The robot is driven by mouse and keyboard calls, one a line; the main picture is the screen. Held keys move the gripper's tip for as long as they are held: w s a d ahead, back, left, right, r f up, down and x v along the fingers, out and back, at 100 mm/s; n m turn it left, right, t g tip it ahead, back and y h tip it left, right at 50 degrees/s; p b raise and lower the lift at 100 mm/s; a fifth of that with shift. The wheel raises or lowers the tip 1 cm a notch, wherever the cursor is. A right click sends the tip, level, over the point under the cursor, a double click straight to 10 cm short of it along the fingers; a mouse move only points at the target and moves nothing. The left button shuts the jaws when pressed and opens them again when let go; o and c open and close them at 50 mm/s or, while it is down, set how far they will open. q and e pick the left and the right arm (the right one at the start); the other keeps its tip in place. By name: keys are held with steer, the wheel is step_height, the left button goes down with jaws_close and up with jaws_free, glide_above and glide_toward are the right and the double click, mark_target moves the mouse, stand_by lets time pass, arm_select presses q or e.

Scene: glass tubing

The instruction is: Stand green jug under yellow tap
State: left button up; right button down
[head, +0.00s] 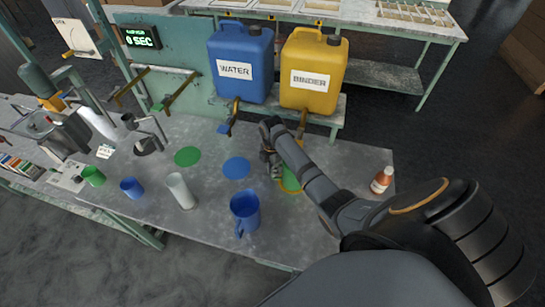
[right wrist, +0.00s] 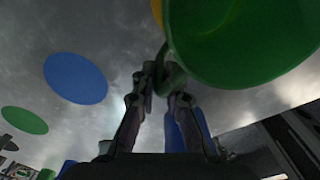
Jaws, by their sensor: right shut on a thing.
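The green jug (head: 290,179) is at the right of the bench, partly hidden behind my right arm in the head view. In the right wrist view the green jug (right wrist: 245,42) fills the top right. My right gripper (head: 270,155) is shut on its handle; the fingers (right wrist: 163,78) also show in the right wrist view. A little yellow of a round mark shows at the jug's base (head: 291,192). I cannot tell whether the jug touches the bench. My left gripper is not in view.
Blue (head: 236,167) and green (head: 187,156) discs lie bare on the bench.

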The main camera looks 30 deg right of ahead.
steer(key=c, duration=1.9)
jaws_free()
steer(key=shift+f, duration=0.15)
steer(key=o, duration=0.5)
steer(key=shift+r, duration=0.25)
step_height(320, 180, up, 12)
steer(key=shift+f+b, duration=0.1)
steer(key=shift+b, duration=0.75)
